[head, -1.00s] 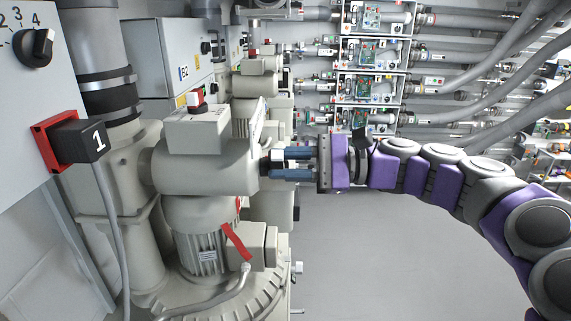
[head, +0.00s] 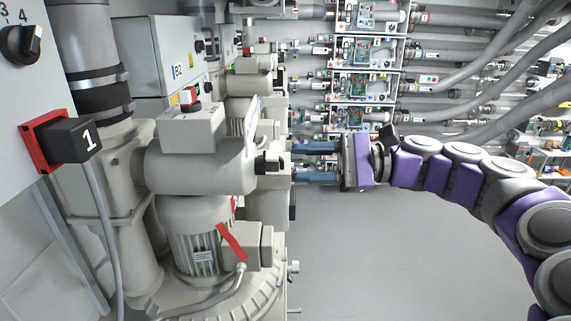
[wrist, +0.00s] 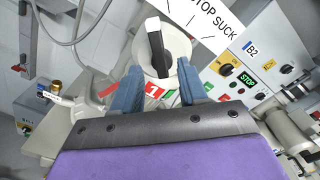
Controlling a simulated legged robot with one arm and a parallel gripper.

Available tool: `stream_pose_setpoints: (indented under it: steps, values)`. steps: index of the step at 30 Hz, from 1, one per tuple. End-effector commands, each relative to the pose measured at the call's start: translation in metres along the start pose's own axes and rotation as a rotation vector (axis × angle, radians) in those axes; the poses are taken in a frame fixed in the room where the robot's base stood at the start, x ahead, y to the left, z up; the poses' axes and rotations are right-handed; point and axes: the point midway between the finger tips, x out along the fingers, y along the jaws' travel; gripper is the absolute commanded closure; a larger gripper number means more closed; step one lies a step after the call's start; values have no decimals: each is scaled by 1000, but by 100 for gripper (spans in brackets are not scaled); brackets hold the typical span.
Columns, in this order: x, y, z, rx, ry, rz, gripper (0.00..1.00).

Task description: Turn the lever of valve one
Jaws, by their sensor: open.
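Valve one is the beige cylindrical body (head: 200,165) on the left of the head view, above a ribbed motor. Its small dark lever (head: 268,163) sticks out of the right end. In the wrist view the lever (wrist: 156,45) is black with a white side and sits on a round beige valve end. A red label with a 1 (wrist: 154,91) is below it. My gripper (head: 295,162) is open and empty, to the right of the lever and facing it. In the wrist view, its blue fingers (wrist: 158,82) stand either side of the label, with the lever ahead between them.
A black box marked 1 (head: 85,140) on a red plate is at the left, with a hanging cable. A grey B2 cabinet (head: 165,55) is behind the valve. Pipes and racks (head: 370,60) fill the back. Grey floor (head: 380,260) below my arm is clear.

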Motion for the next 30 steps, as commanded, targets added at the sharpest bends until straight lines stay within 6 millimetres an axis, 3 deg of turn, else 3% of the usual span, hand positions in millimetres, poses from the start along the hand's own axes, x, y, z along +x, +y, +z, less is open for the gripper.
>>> stream_pose_setpoints:
  steps: [9, 15, 21, 30]
  values:
    - [-74, 0, -5, 4, 7, -5, 57]
    - [-105, -2, -3, 4, 5, -2, 57]
    - [-123, -2, -4, 5, 6, -2, 57]
    - [-125, 0, -4, 4, 4, 0, 57]
